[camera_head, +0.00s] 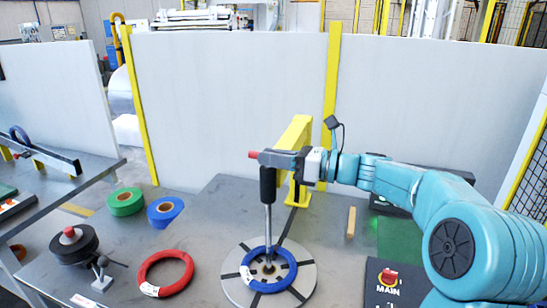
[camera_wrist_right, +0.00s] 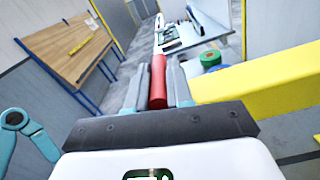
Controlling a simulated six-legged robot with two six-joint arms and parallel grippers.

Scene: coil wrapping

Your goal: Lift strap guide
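A black grip on a thin metal rod (camera_head: 268,186) stands upright over the centre of a blue ring (camera_head: 289,270), below my right gripper (camera_head: 262,156). The right gripper comes in from the right and is shut on a red handle (camera_head: 253,154), whose end sticks out past the fingertips. In the right wrist view the red handle (camera_wrist_right: 158,82) lies between the two fingers. I cannot tell which of these parts is named the strap guide. The yellow arm (camera_head: 293,140) stands just behind the gripper. My left gripper is not in view.
The blue ring lies on a round slotted turntable (camera_head: 237,291). A red ring (camera_head: 145,283), green roll (camera_head: 126,201) and blue roll (camera_head: 165,211) lie to the left. A wooden stick (camera_head: 351,222) and a control box (camera_head: 390,285) are to the right.

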